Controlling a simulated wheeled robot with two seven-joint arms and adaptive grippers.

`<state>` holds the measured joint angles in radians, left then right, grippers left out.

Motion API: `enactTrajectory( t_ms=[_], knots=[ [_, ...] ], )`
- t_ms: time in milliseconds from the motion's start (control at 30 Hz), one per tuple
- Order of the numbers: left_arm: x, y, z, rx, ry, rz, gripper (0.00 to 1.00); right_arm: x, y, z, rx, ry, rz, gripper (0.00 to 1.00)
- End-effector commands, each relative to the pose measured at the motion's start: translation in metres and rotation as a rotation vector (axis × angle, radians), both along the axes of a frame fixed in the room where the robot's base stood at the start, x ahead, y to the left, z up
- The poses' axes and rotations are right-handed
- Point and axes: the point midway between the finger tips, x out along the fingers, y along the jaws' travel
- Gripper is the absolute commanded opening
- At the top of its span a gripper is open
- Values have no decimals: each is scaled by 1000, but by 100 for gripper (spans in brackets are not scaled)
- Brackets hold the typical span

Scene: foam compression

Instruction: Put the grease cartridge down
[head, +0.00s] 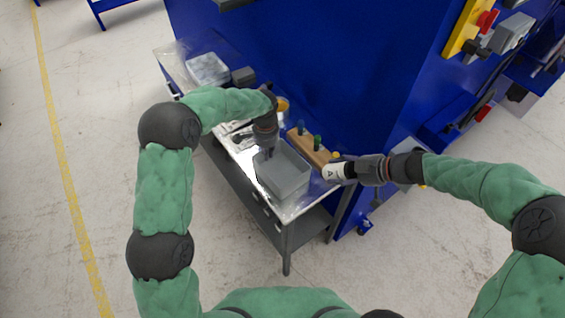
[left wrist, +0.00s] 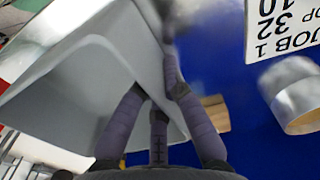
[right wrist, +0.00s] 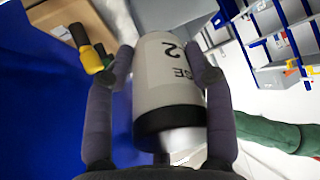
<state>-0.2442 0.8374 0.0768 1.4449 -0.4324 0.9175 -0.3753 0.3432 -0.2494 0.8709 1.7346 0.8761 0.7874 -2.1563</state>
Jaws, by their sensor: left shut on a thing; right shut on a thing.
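The grease cartridge (head: 334,173) is a white cylinder with a dark end band. It also shows in the right wrist view (right wrist: 168,75), with black print on its side. My right gripper (head: 350,169) is shut on it and holds it sideways near the right end of the bench; whether it touches anything below is unclear. My left gripper (head: 269,150) is shut on the wall of a grey bin (head: 285,178). In the left wrist view the fingers straddle the wall of this bin (left wrist: 90,85).
The metal bench (head: 287,213) stands against a blue panel (head: 290,60). A wooden block (head: 305,143) with coloured-handled tools is behind the bin. A clear container (head: 207,68) is at the far left. A job card (left wrist: 285,25) and a silver cylinder (left wrist: 292,92) show in the left wrist view.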

Motion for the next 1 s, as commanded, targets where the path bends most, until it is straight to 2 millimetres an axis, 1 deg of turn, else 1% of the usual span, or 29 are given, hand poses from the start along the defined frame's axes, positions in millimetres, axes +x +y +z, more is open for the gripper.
enactTrajectory(
  t_ms=[33, 167, 667, 700, 800, 900, 1000],
  knots=[
    [0, 0, 0, -1, -1, 0, 0, 5, 11, 1, -2, -3, 7, 0],
    [0, 0, 0, 0, 0, 0, 0, 16, 34, 1, -1, 0, 7, 0],
    [0, 0, 0, 0, 0, 0, 0, 66, 136, 1, -3, -2, 6, 0],
    [0, 0, 0, 0, 0, 0, 0, 66, 135, -11, -1, 6, 1, 0],
    [0, 0, 0, 0, 0, 0, 0, 68, 137, -26, -2, 3, -2, 0],
    [0, 0, 0, -1, -1, 0, 0, 70, 140, -34, -2, 1, 0, 0],
    [0, 0, 0, -1, -1, 0, 0, 70, 141, -38, -2, 0, 0, 0]
  ],
)
